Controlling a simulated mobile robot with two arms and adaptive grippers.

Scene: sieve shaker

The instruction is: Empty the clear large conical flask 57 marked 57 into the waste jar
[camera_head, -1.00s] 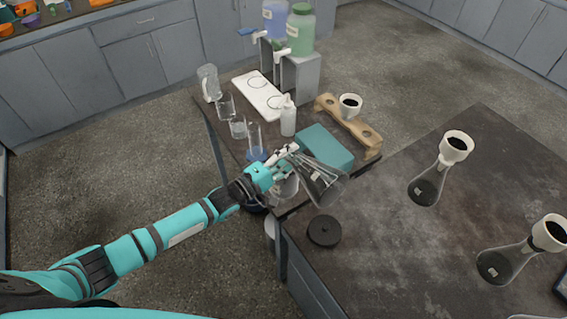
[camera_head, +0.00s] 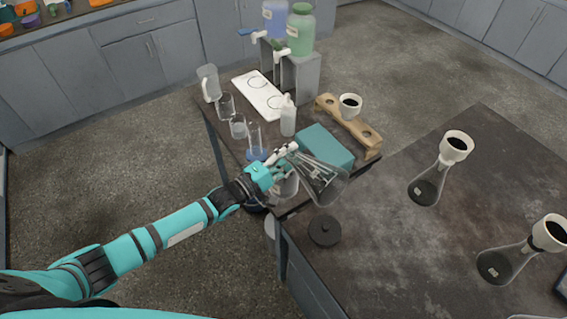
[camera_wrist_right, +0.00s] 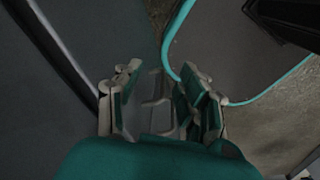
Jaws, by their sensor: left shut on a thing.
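My left gripper (camera_head: 284,158) is shut on the neck of a clear large conical flask (camera_head: 328,181). The flask is strongly tilted, its wide base to the right and its neck to the left. Its marking cannot be read here, and I cannot tell how much it holds. A clear jar (camera_head: 287,188), apparently the waste jar, stands beneath the gripper and neck, partly hidden by them. A dark round lid (camera_head: 325,231) lies on the table in front. My right gripper (camera_wrist_right: 160,112) shows in the right wrist view, fingers apart with nothing between them.
Two flasks with funnels (camera_head: 427,185) (camera_head: 496,265) stand on the right table. The dark tabletop (camera_head: 390,250) right of the lid is clear.

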